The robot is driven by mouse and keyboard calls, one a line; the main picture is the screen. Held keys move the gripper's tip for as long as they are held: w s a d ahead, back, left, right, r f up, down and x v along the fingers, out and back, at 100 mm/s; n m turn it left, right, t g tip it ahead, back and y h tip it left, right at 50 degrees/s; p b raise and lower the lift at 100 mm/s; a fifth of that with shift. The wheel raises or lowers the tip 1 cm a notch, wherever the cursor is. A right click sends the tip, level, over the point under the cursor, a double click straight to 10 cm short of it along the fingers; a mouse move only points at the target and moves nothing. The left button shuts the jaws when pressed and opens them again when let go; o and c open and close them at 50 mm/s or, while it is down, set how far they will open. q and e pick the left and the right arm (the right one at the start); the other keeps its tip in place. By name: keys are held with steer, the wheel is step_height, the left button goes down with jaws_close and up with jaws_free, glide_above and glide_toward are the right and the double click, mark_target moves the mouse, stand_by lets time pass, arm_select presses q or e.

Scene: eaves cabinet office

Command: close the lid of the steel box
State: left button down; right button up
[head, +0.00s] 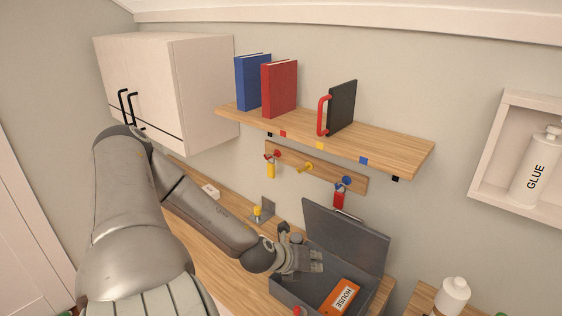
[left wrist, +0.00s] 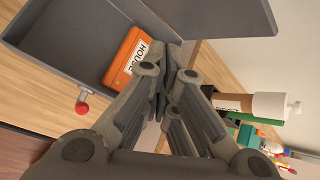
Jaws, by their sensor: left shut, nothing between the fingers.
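The grey steel box (head: 290,294) stands on the wooden worktop, with its lid (head: 350,241) open and raised at the back. In that view the box's inside (left wrist: 65,40) and part of the lid (left wrist: 220,14) are visible. A red knob (left wrist: 82,108) sticks out from the box's outer side. My left gripper (head: 318,261) is shut and empty, over the box opening and in front of the lid. The right gripper is out of view.
A wooden shelf (head: 400,150) with books hangs above, over a rack (head: 318,168) with hanging padlocks. A cabinet (head: 150,85) is at left. A white bottle (head: 453,295) stands right of the box. A small yellow-topped item (head: 257,213) stands on the worktop (head: 215,262).

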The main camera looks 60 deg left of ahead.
arm_select(q)
steer(key=s+a+r+m+g+y, duration=0.1)
steer(key=s+a+r+m+y, duration=0.15)
steer(key=a+r+m, duration=0.6)
steer(key=w+a+n+b, duration=0.1)
steer(key=w+a+b, duration=0.1)
steer(key=w, duration=0.3)
steer(key=w+a+n+b, duration=0.1)
steer(key=w+a+b, duration=0.2)
steer(key=w, duration=0.2)
steer(key=w+a+n+b, duration=0.1)
steer(key=w+a+b, duration=0.1)
steer(key=w, duration=0.3)
steer(key=shift+w+a+r+h+b, duration=0.15)
steer(key=shift+w+r+h+b, duration=0.1)
steer(key=shift+r+b, duration=0.2)
steer(key=f+b, duration=0.3)
steer(key=shift+w, duration=0.35)
steer(key=shift+s+f+b, duration=0.25)
steer(key=shift+f+b, duration=0.4)
steer(key=shift+f, duration=0.1)
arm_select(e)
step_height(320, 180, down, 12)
arm_select(q)
steer(key=shift+w+a+f, duration=0.1)
steer(key=shift+w+f, duration=0.05)
steer(key=shift+w, duration=0.05)
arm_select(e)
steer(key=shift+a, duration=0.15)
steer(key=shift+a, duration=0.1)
